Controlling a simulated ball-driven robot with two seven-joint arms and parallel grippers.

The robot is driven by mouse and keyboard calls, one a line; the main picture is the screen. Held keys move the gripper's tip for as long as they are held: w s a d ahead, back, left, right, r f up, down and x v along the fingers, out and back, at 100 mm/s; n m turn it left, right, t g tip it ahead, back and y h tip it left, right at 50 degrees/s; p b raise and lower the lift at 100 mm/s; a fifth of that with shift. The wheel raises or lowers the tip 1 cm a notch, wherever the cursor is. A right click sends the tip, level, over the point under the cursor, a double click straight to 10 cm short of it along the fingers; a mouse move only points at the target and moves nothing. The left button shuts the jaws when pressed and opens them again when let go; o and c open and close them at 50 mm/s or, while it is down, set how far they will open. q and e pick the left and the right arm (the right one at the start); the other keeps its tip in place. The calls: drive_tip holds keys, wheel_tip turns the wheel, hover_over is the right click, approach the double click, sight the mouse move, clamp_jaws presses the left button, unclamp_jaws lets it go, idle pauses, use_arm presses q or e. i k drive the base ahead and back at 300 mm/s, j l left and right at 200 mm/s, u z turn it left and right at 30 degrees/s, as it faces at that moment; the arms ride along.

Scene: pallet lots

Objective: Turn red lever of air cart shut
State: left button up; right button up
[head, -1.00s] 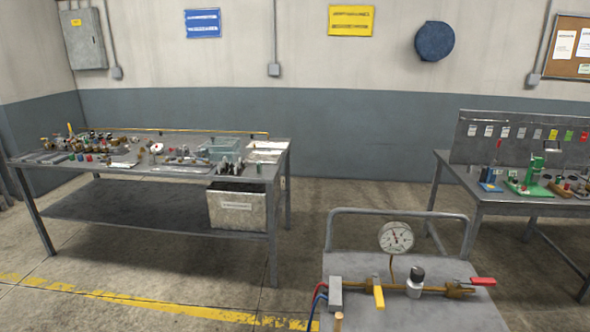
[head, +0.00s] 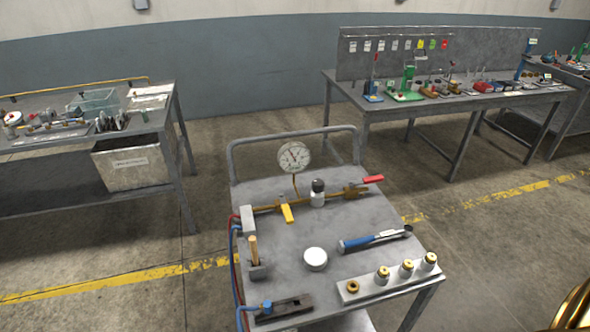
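The air cart (head: 330,225) stands in the lower middle of the head view, a grey top with a rail handle at its far side. A brass pipe (head: 264,208) runs across its far part. The red lever (head: 373,179) sits on a brass valve (head: 352,189) at the pipe's right end and points right, roughly along the pipe. A yellow lever (head: 286,212) on the same pipe points across it, toward me. A round pressure gauge (head: 295,158) stands above the pipe. Neither gripper shows clearly; a gold-coloured curved part is at the lower right edge.
Workbenches stand at left (head: 90,110) and back right (head: 450,100). Floor between them is open.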

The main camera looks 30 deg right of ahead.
sight(379, 178)
drive_tip(key=u, duration=10.35)
